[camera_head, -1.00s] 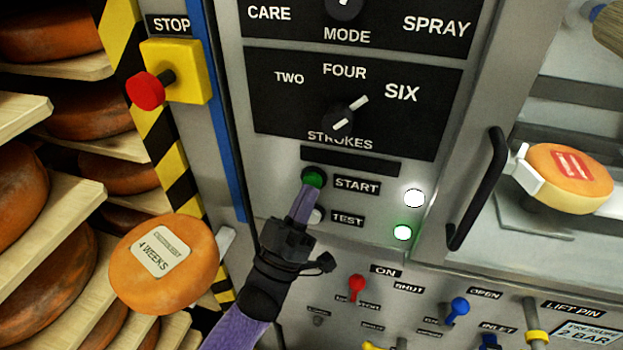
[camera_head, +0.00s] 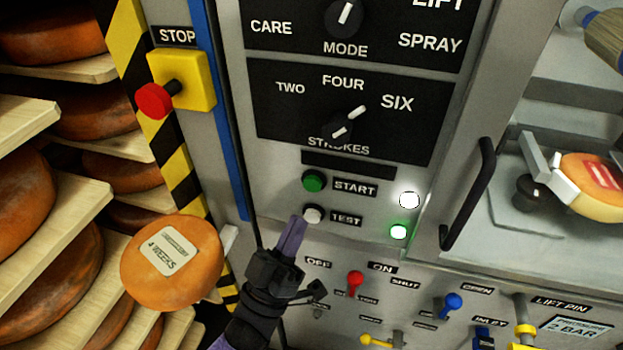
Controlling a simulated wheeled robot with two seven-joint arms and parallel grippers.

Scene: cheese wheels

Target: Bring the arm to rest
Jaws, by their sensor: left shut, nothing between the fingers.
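My left gripper (camera_head: 296,224) comes up from the bottom middle, in front of the grey control panel. Its purple fingers are shut together and hold nothing. The fingertips are just below the white TEST button (camera_head: 314,214); I cannot tell whether they touch the panel. The green START button (camera_head: 314,181) is uncovered above it. My right gripper is not in view.
A red stop knob (camera_head: 154,101) on a yellow box is at upper left. Shelves of cheese wheels fill the left side, with a labelled wheel (camera_head: 172,263) nearest. A black handle (camera_head: 468,194) and small coloured levers, one red (camera_head: 355,281), lie right and below.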

